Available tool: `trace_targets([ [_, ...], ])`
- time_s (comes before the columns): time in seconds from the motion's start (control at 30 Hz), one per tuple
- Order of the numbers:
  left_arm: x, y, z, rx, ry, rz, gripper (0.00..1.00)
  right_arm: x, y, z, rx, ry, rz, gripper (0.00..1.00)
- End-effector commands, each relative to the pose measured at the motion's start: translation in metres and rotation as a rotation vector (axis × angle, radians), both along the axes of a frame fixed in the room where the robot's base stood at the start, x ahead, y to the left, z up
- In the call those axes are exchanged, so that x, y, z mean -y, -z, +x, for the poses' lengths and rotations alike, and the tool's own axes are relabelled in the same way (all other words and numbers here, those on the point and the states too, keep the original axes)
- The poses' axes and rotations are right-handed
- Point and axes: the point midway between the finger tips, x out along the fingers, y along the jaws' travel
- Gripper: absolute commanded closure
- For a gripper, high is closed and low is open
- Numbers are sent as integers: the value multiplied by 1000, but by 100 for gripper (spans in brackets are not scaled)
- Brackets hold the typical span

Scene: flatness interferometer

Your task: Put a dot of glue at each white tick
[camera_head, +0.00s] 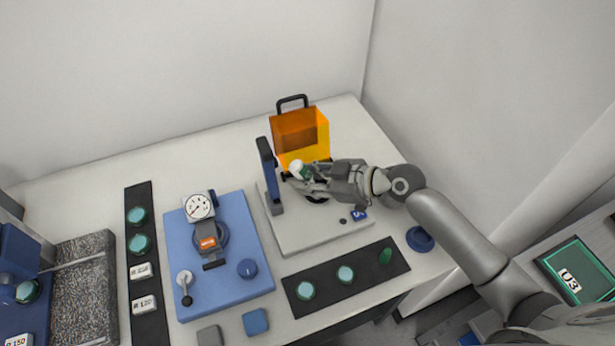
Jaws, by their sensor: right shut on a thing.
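My right gripper (306,180) reaches in from the right and is shut on a small white and green thing (296,167), perhaps a glue bottle. It holds this thing over the back part of a light grey plate (300,236), beside a dark blue upright post (270,172). A dark round part (317,198) on the plate is partly hidden under the gripper. I cannot make out white ticks or dots of glue at this size. My left gripper is not in view.
An orange see-through cover (300,130) with a black handle stands just behind the gripper. A blue base (185,235) with a dial gauge (200,206) is to the left. A black strip (325,292) with green discs lies in front. A blue round dish (420,239) sits at right.

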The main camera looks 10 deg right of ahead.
Motion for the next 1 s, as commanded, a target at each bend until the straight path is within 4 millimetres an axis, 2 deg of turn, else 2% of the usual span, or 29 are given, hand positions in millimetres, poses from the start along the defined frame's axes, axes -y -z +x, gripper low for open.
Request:
trace_targets([
  [1.0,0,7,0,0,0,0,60,0,2,0,2,-1,0,100],
])
